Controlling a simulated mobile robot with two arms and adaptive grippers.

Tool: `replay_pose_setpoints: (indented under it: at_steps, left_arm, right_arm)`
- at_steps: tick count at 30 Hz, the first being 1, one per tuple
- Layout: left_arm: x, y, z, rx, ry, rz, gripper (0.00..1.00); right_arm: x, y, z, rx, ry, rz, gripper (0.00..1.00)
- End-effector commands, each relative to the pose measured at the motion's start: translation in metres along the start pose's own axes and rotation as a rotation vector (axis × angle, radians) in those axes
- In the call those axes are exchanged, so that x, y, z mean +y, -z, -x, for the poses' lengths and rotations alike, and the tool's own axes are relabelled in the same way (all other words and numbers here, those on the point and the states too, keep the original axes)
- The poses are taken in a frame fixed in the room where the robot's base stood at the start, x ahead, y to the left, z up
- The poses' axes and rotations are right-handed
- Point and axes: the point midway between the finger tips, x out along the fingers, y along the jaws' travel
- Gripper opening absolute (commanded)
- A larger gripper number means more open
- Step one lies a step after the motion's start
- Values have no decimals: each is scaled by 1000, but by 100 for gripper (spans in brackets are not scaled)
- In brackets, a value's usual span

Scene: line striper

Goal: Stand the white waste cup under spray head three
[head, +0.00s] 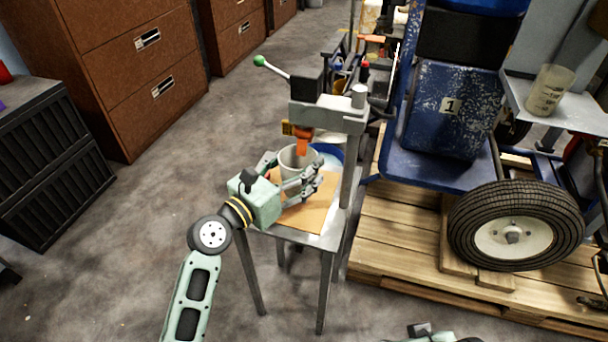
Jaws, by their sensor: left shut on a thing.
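The white waste cup (289,163) is upright above the small metal stand, with its open rim just below an orange spray head (303,141). I cannot tell whether the cup's base touches the stand. No number shows on this spray head. A mint and black piece of my right arm (432,334) shows at the bottom edge; its fingers are out of sight.
The stand's top carries an orange-brown sheet (306,215) and a blue round item (328,152) behind the cup. A lever with a green knob (260,61) juts left above. A translucent cup (549,91) stands on a shelf at right. A tyre (516,224) and pallet fill the right.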

Motion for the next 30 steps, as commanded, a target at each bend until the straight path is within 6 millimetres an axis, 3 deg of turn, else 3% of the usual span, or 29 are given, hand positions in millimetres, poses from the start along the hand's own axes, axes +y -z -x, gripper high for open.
replay_pose_setpoints:
  at_steps: [6, 12, 15, 26, 27, 30]
  left_arm:
    - [0, 2, -20, 1, -1, 1, 35]
    - [0, 29, -20, 3, 0, 0, 35]
    - [1, 38, -20, 1, -2, 1, 35]
    - [0, 38, -20, 1, -2, 1, 35]
    - [0, 38, -20, 1, -2, 1, 63]
    - [0, 38, -20, 1, -1, 1, 71]
  right_arm:
    - [1, -1, 13, 6, -1, -1, 40]
    - [0, -5, -4, 11, -1, -1, 40]
    - [-2, 8, -9, 70, 1, 1, 40]
    - [-2, 14, -7, 88, 2, 2, 40]
    - [-2, 15, -7, 93, 2, 2, 40]
    - [-2, 14, -7, 92, 2, 2, 40]
